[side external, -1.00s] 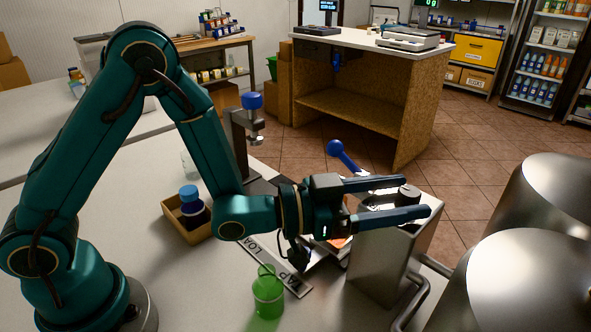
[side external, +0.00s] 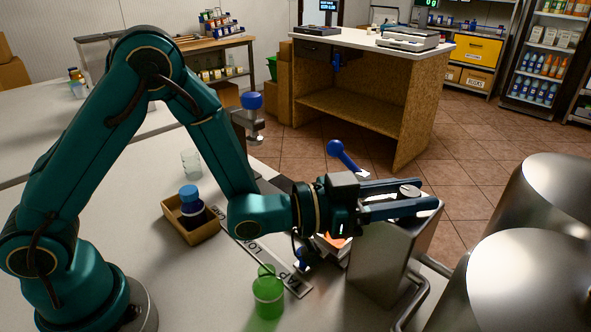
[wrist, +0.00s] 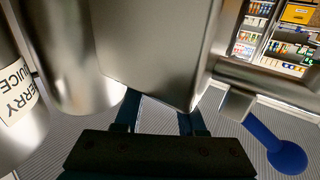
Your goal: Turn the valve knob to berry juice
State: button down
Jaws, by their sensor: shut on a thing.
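The valve knob (side external: 410,191) is a small round grey cap on top of the brushed-metal box (side external: 378,262). My gripper (side external: 420,198) reaches over the box from the left, with one dark finger on each side of the knob, shut on it. In the wrist view my fingers (wrist: 160,118) run down under the metal box's face, and the knob is hidden there. A metal tank in the wrist view carries a BERRY JUICE label (wrist: 17,90), partly cut off. The setting the knob points to cannot be read.
Two large metal tanks (side external: 510,285) stand right of the box. A blue-ball lever (side external: 340,152) rises behind my gripper. A green cup (side external: 268,292) stands in front. A blue-capped bottle (side external: 190,205) sits in a small open box (side external: 177,228).

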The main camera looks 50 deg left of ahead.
jog(key=shift+d+n+t+y, duration=0.1)
jog(key=shift+n+t+y, duration=0.2)
jog(key=shift+y, duration=0.1)
jog(key=n+t+y, duration=0.1)
jog(key=n+y, duration=0.1)
jog(key=y, duration=0.1)
jog(key=n+t+y, duration=0.1)
jog(key=n+y, duration=0.1)
jog(key=shift+s+d+y, duration=0.1)
jog(key=shift+d+y, duration=0.05)
jog(key=shift+y, duration=0.25)
jog(key=n+y, duration=0.2)
jog(key=y, duration=0.1)
jog(key=n+y, duration=0.1)
jog(key=y, duration=0.2)
jog(key=shift+n, duration=0.4)
jog(key=shift+a+n+y, duration=0.2)
jog(key=shift+n+y, duration=0.6)
jog(key=shift+y, duration=0.4)
jog(key=shift+g+y, duration=0.3)
jog(key=c, duration=0.5)
grip_release()
